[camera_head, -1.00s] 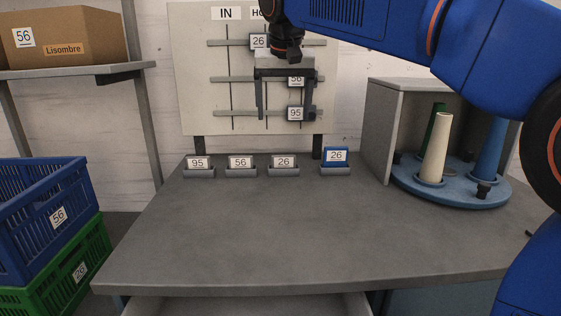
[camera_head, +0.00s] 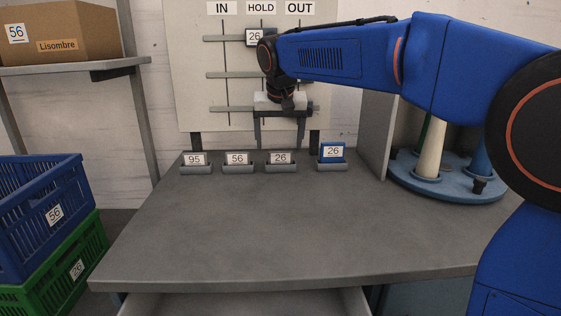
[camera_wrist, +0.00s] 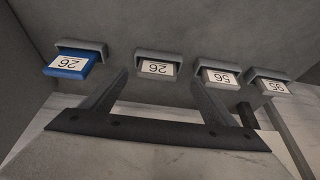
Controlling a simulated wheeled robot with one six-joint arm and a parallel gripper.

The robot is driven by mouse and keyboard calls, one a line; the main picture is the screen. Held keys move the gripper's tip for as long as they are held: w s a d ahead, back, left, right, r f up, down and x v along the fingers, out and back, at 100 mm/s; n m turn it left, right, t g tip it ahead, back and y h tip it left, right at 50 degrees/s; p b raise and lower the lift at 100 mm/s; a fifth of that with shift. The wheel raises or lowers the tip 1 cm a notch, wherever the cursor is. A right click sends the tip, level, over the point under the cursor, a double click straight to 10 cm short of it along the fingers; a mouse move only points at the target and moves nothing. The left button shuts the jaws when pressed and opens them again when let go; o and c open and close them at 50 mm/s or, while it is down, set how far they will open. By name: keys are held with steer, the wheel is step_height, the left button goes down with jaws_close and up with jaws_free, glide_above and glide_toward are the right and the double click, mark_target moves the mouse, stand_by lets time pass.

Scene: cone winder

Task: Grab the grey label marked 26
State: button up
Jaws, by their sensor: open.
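The grey label marked 26 (camera_head: 281,158) sits upright in a small grey holder on the table, third from the left in the row. In the wrist view it also shows (camera_wrist: 154,68), upside down, lying between the two finger lines. My gripper (camera_head: 285,147) is open and empty, pointing down above and around the line of this label. The wrist view shows its two fingers (camera_wrist: 158,79) spread on either side of the label, apart from it. The exact height gap is hard to tell.
A blue label marked 26 (camera_head: 332,151) stands to the right. Labels 56 (camera_head: 237,159) and 95 (camera_head: 195,159) stand to the left. An IN/HOLD/OUT board (camera_head: 195,105) rises behind. A blue cone turntable (camera_head: 440,191) is at right. The front table is clear.

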mark_target(281, 152)
steer(key=x, duration=0.5)
steer(key=shift+w+d+r, duration=0.1)
steer(key=shift+d, duration=0.15)
steer(key=shift+c, duration=0.5)
steer(key=c, duration=1)
